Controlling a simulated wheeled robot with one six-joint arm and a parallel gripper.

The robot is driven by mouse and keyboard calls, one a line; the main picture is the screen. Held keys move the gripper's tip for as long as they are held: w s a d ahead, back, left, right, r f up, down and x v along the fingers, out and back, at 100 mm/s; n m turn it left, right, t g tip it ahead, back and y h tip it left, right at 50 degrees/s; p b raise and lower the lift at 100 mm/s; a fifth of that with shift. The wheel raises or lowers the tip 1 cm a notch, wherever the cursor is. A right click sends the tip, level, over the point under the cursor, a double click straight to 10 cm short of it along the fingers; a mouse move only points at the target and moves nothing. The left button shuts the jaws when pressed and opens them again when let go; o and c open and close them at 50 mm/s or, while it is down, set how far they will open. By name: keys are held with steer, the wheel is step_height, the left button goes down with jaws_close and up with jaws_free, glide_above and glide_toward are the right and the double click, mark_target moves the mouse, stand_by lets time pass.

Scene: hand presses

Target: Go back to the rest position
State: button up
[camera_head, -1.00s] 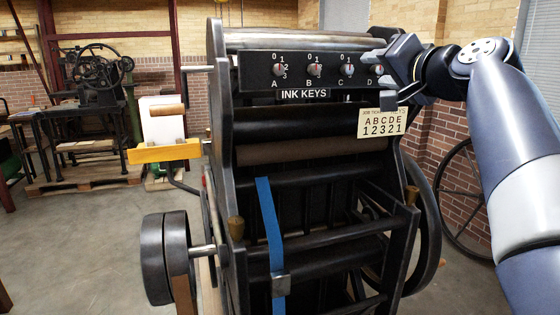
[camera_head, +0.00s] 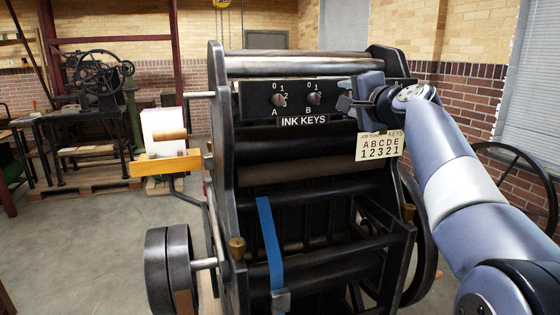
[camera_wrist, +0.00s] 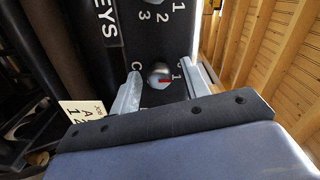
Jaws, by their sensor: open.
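The press (camera_head: 300,170) fills the middle of the head view, its black ink-key panel (camera_head: 240,100) across the top. Knobs A (camera_head: 278,100) and B (camera_head: 314,98) show there; my gripper and arm hide the panel to their right. My gripper (camera_head: 347,94) is at the panel just right of knob B. In the wrist view a round knob with a red mark (camera_wrist: 160,74), beside a letter C, lies between the two spread fingers. The fingers look apart from it, one on each side; whether they touch it is unclear. The gripper is open.
A spoked wheel (camera_head: 515,180) stands against the brick wall at right. A yellow-edged stand (camera_head: 165,163) is left of the press. Open floor (camera_head: 90,240) lies at left.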

steer(key=m+p, duration=0.1)
steer(key=m, duration=0.1)
steer(key=m+p, duration=0.1)
steer(key=shift+r+m, duration=0.2)
steer(key=shift+m, duration=0.2)
steer(key=m+p, duration=0.3)
steer(key=m, duration=0.1)
steer(key=shift+m+p, duration=0.4)
steer(key=m+p, duration=0.3)
steer(key=m, duration=0.1)
steer(key=shift+y, duration=0.3)
steer(key=shift+f+m+p, duration=0.25)
steer(key=shift+m+p, duration=0.6)
steer(key=shift+m, duration=0.65)
steer(key=shift+s, duration=0.1)
